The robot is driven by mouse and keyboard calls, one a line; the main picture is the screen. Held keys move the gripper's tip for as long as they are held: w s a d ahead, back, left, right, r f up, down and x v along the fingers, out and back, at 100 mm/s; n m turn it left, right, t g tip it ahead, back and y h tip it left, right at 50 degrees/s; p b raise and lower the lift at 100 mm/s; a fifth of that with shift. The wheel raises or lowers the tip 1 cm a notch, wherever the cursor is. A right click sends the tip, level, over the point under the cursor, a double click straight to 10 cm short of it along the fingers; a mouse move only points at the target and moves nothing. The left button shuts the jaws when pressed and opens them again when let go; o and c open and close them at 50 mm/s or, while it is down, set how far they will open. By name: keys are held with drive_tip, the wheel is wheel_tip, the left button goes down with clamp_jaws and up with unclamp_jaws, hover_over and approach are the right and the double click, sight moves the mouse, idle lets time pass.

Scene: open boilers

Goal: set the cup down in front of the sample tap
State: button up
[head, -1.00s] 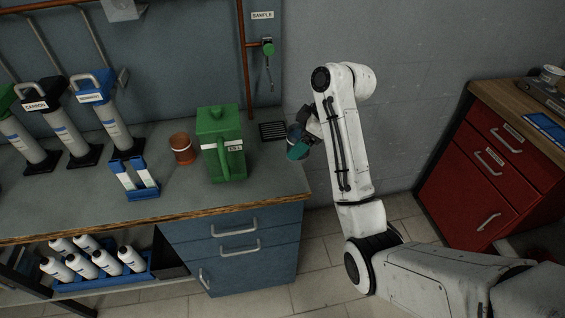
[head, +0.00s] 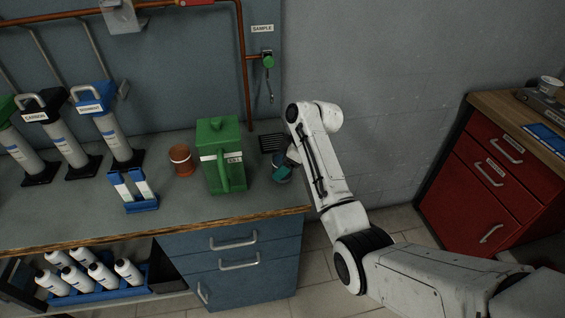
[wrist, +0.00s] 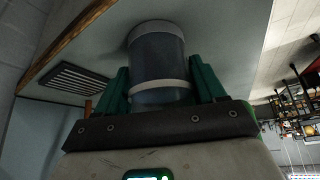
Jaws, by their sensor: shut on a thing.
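The cup (wrist: 157,55), dark grey-blue with pale bands, is held between the green fingers of my gripper (wrist: 155,88) in the wrist view. In the head view my gripper (head: 285,168) and the cup (head: 280,176) are at the right end of the bench, right of the green can. The sample tap (head: 268,61) has a green knob and hangs on a copper pipe under a SAMPLE label. A dark drain grate (head: 271,142) lies on the bench below it, behind the cup. Whether the cup touches the bench is unclear.
The green can (head: 221,157) stands close to the left of my gripper. A brown pot (head: 181,160) and a blue holder (head: 134,190) are farther left. The bench's wooden front edge (head: 240,219) is near. A red cabinet (head: 484,172) stands at the right.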

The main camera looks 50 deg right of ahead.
drive_tip(key=shift+f, duration=0.1)
drive_tip(key=o, duration=1.1)
drive_tip(key=v, duration=1.2)
drive_tip(key=shift+b, duration=0.3)
